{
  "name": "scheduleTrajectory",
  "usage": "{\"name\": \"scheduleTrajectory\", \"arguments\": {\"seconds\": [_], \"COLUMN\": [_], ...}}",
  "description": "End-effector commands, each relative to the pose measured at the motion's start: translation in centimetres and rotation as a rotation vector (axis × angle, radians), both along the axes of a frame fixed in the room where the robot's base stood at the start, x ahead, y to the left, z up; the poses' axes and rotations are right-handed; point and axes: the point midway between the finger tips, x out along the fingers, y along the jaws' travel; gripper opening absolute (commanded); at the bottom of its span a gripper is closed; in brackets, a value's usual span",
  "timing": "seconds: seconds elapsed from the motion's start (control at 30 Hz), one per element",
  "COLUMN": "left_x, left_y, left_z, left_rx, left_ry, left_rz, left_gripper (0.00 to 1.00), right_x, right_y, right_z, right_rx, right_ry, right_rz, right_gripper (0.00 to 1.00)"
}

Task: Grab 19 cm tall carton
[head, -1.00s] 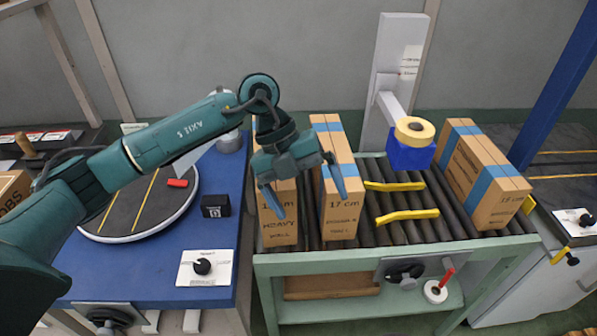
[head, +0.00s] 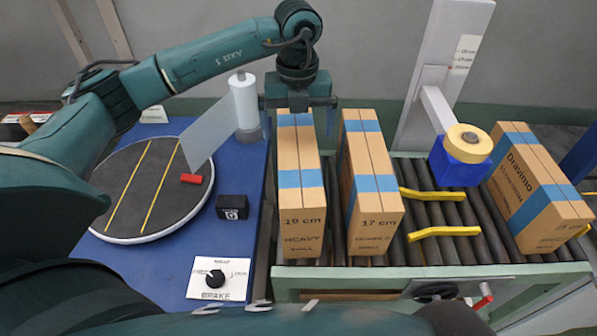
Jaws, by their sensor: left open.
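The 19 cm carton (head: 302,222) is a tall brown box with blue tape, marked "19 cm" and "HEAVY". It lies at the left end of the roller conveyor in the head view. My left gripper (head: 297,122) is open and points down at the carton's far end. Its two fingers show to the left and right of the carton; I cannot tell whether they touch it or how low they reach. My right gripper is not in view.
A 17 cm carton (head: 373,218) lies close on the right, with a narrow gap. Yellow guides (head: 444,231) and another carton (head: 540,195) are further right. A turntable (head: 140,200) is left.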

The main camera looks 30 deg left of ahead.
Motion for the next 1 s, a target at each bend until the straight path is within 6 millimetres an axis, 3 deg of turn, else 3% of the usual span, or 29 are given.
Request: {"name": "scheduleTrajectory", "arguments": {"seconds": [0.13, 0.47, 0.7, 1.0], "left_x": [-0.1, -0.3, -0.5, -0.5], "left_y": [0.0, -0.1, -0.2, -0.2], "left_z": [-2.8, -5.6, -9.1, -9.8], "left_rx": [0.0, -0.001, -0.001, -0.002], "left_ry": [0.004, 0.003, 0.002, 0.0], "left_rz": [0.001, -0.001, -0.001, -0.001], "left_gripper": [0.98, 0.98, 0.98, 0.98], "right_x": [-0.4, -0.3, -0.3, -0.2], "right_y": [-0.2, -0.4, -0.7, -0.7], "right_z": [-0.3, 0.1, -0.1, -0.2], "right_rx": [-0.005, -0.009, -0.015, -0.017], "right_ry": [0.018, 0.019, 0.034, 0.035], "right_rz": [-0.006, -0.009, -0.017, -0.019], "right_gripper": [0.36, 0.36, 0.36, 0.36]}}
